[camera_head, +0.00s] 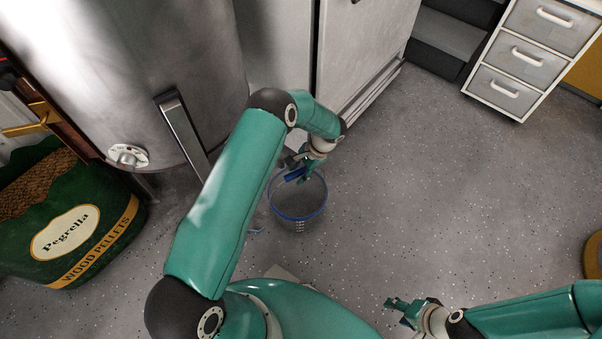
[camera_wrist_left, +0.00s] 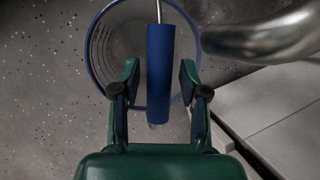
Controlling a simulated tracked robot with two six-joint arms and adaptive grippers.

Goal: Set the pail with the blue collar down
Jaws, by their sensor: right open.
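The pail with the blue collar (camera_head: 298,213) is a grey, perforated bucket with a blue rim, upright over the floor below the stove. Whether its base touches the floor I cannot tell. Its thin handle with a blue grip (camera_wrist_left: 161,55) is raised. My left gripper (camera_head: 305,173) is at this grip, above the pail's mouth. In the left wrist view my left gripper's fingers (camera_wrist_left: 160,75) are spread either side of the blue grip, with a gap showing on both sides. My right gripper (camera_head: 402,310) is open and empty, low over the floor, well apart from the pail.
A large steel barrel stove (camera_head: 90,60) stands at upper left, with a green wood pellets bag (camera_head: 65,220) beside it. A pale cabinet (camera_head: 360,50) is behind the pail. White drawers (camera_head: 530,55) stand at upper right. The speckled floor (camera_head: 440,180) right of the pail is clear.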

